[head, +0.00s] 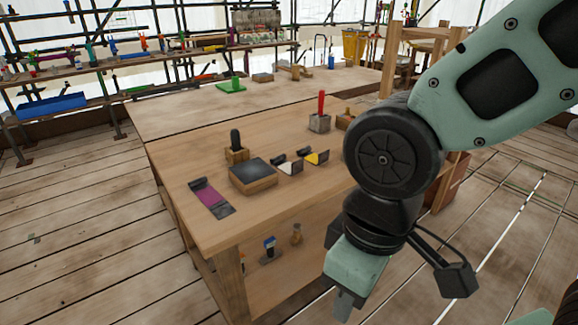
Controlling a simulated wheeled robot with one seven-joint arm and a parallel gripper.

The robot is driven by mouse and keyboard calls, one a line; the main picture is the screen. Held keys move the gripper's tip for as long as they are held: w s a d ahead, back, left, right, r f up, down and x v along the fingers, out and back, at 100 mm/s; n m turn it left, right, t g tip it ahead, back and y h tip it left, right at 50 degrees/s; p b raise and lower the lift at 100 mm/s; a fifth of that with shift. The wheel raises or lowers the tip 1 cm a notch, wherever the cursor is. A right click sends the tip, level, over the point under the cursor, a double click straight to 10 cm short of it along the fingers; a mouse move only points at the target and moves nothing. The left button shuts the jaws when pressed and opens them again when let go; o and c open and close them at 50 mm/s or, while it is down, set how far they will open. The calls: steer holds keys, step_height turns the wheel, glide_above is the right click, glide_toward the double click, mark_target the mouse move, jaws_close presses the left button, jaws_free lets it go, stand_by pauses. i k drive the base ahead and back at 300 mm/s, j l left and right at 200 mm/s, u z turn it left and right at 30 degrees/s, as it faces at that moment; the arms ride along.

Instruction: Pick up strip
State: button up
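A flat purple strip (212,197) with dark ends lies near the left front corner of the wooden workbench (215,236). It is the likeliest match for the strip. The end of it away from me looks thicker or rolled. My gripper (343,306) hangs to the right of the strip and in front of the bench, pointing down and apart from the strip. Only one finger shows clearly below its pale green body, so its opening is hidden. I see nothing held in it.
A dark-topped block (253,176), a wooden holder with a black handle (237,150), and small white (289,166) and yellow (317,157) pieces sit right of the strip. A red-handled tool (321,108) stands farther back. Small items stand on a shelf below. Bare tabletop surrounds the strip.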

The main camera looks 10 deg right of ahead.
mark_target(305, 153)
steer(key=u, duration=0.25)
steer(key=i+l+u, duration=0.2)
steer(key=l+u, duration=0.2)
steer(key=i+l+u, duration=0.1)
steer(key=l+u, duration=0.25)
steer(key=i+l+u, duration=0.1)
steer(key=l, duration=0.6)
steer(key=i+l+u, duration=0.1)
steer(key=l, duration=0.65)
steer(key=i+l, duration=0.2)
steer(key=l, duration=0.55)
steer(key=i+l+u, duration=0.15)
steer(key=l, duration=0.6)
steer(key=k+j, duration=0.05)
